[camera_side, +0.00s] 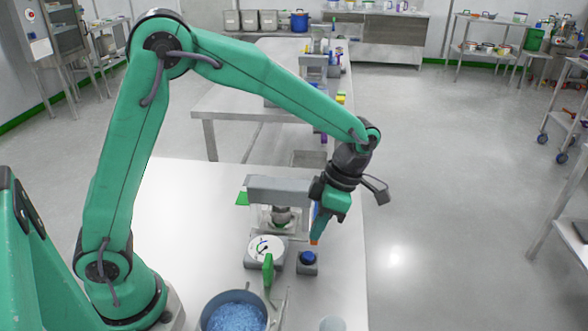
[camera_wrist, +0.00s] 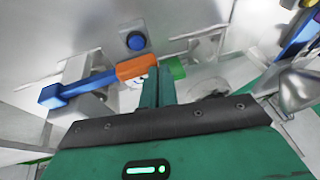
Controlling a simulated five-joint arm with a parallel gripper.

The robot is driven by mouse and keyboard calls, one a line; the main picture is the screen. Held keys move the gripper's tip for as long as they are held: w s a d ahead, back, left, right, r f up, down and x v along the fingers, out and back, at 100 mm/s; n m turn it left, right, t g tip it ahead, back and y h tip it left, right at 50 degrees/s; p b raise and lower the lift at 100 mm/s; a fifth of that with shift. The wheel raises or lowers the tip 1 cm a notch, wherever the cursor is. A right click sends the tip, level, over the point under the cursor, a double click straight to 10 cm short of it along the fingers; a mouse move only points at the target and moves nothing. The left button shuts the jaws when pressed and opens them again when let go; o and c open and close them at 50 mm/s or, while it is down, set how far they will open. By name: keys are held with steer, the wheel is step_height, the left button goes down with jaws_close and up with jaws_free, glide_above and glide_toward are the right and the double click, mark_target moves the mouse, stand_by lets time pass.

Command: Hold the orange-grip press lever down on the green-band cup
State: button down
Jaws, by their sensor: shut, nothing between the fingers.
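The press (camera_side: 285,190) stands on the near steel table, with a grey top arm. Its lever is blue with an orange grip (camera_wrist: 138,68); the orange end also shows in the side view (camera_side: 314,241), just below my gripper (camera_side: 322,222). In the wrist view my green fingers (camera_wrist: 153,82) are together and empty, their tips right beside the orange grip. I cannot tell whether they touch it. No green-banded cup can be made out; the area under the press head is partly hidden. A small green patch (camera_wrist: 177,67) shows beyond the fingertips, and I cannot tell what it belongs to.
A round dial gauge (camera_side: 266,248) and a blue button (camera_side: 308,257) on a dark base stand in front of the press. Nearer are a green-handled tool (camera_side: 268,270) and a bowl of blue granules (camera_side: 236,317).

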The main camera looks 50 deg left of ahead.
steer(key=s+d+r, duration=0.1)
steer(key=d+r, duration=0.4)
steer(key=r, duration=0.6)
steer(key=shift+s+d+y, duration=0.15)
steer(key=shift+d+y, duration=0.15)
steer(key=shift+a, duration=0.1)
steer(key=s+a+m+t+h, duration=0.1)
steer(key=s+a+m+t, duration=0.3)
steer(key=m, duration=0.9)
steer(key=s+a+r+m+t, duration=0.1)
steer(key=s+a+m+t, duration=0.4)
steer(key=s+a+m, duration=0.3)
steer(key=a+m, duration=0.4)
steer(key=m, duration=0.2)
steer(key=shift+s+a+r+t+h, duration=0.15)
steer(key=shift+a+r+t+h, duration=0.15)
steer(key=shift+a+h, duration=0.1)
